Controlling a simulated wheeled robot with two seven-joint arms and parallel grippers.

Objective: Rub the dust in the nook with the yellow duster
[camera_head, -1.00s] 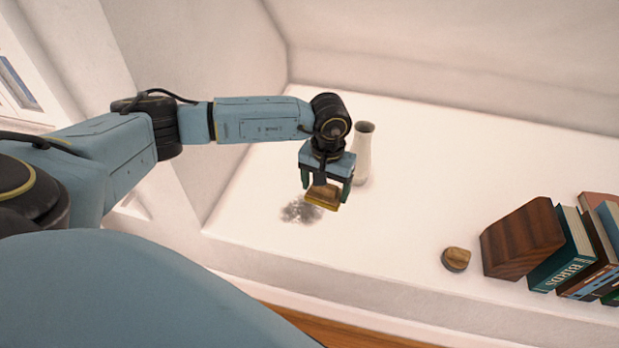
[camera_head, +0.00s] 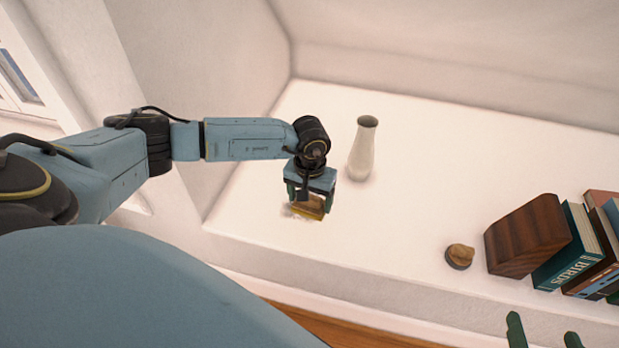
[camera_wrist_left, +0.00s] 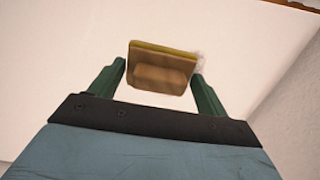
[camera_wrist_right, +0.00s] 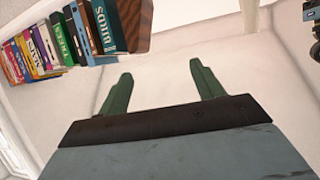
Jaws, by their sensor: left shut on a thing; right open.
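My left gripper (camera_head: 309,198) is shut on the yellow duster (camera_head: 312,208), a wooden-backed block with a yellow pad. The duster is low over the white nook surface (camera_head: 400,230), at the dust patch (camera_head: 291,212); I cannot tell for sure whether it touches. Most of the dust is hidden behind the duster and gripper. In the left wrist view the duster (camera_wrist_left: 160,68) sits between the fingers, with a little grey dust (camera_wrist_left: 198,62) beside it. My right gripper (camera_head: 545,335) is open and empty at the bottom right; its green fingers also show in the right wrist view (camera_wrist_right: 162,90).
A pale vase (camera_head: 363,150) stands right of and behind the duster. A small round wooden object (camera_head: 459,256), a dark wooden block (camera_head: 526,236) and several books (camera_head: 567,250) are at the right.

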